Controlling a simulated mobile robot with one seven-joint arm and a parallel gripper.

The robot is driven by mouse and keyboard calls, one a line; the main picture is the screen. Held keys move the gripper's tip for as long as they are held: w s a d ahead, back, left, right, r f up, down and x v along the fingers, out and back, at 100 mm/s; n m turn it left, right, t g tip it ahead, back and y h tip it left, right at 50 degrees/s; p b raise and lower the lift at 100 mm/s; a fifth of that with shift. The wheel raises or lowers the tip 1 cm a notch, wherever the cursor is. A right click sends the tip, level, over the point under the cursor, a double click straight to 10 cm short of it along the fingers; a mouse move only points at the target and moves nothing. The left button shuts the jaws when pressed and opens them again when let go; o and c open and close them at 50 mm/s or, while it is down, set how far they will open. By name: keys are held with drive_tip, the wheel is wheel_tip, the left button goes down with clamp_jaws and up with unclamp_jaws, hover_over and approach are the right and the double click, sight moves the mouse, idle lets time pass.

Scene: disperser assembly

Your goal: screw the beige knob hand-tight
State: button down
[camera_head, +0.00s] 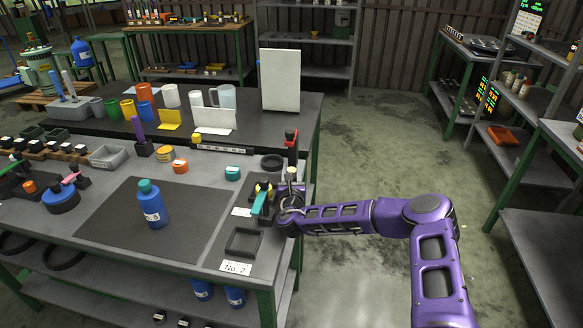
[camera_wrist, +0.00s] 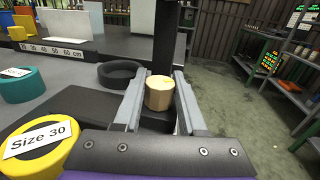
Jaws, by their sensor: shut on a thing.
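The beige knob (camera_wrist: 159,95) stands between the two grey fingers of my gripper (camera_wrist: 162,86) in the wrist view. My gripper is shut on its sides. In the head view the knob (camera_head: 291,175) is a small pale piece just above my gripper (camera_head: 290,190), at the right edge of the workbench. A dark upright post (camera_wrist: 165,35) rises right behind the knob; in the head view it is black with a red top (camera_head: 291,138). What lies under the knob, including any thread, is hidden by the fingers and the wrist.
A yellow ring with a "Size 30" label (camera_wrist: 45,148) is close to my gripper's left. A black ring (camera_wrist: 121,74) and a teal cap (camera_wrist: 14,88) lie beyond. A blue bottle (camera_head: 152,205) stands on the dark mat (camera_head: 105,220). Open floor (camera_head: 365,150) is right of the bench.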

sight(292, 142)
drive_tip(key=shift+r+m+h, duration=0.1)
drive_tip(key=shift+m+h, duration=0.3)
drive_tip(key=shift+h, duration=0.2)
drive_tip(key=shift+c, duration=2.3)
unclamp_jaws()
wheel_tip(292, 142, up, 10)
